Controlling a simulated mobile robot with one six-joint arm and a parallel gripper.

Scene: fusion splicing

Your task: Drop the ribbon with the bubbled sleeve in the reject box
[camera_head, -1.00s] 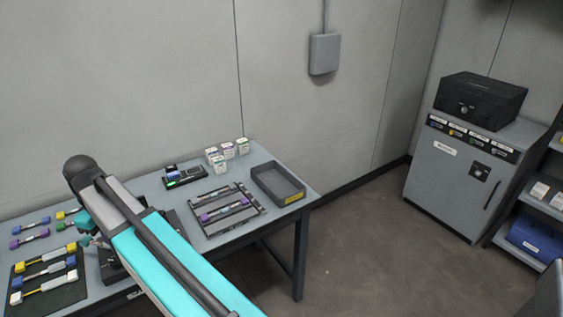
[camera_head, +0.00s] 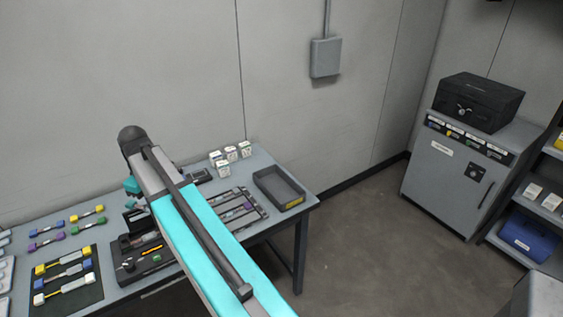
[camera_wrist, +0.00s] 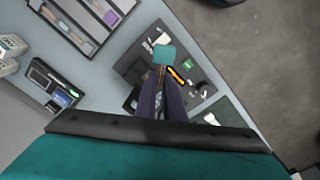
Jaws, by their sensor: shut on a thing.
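My gripper (camera_wrist: 160,98) is shut on a ribbon, held above the table. One teal end block (camera_wrist: 165,54) of this ribbon sticks out past the fingertips in the wrist view. Its sleeve is hidden between the fingers, so I cannot see any bubbles. An open dark grey box (camera_head: 292,206) with a yellow label stands at the table's right end and looks empty. It fits the reject box, but the label is too small to read. The gripper is well left of it.
A dark splicer-like machine (camera_wrist: 205,68) sits below my gripper. Several white cartons (camera_head: 245,149) stand behind. Several ribbons lie at the left, some on a black mat (camera_head: 92,294).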

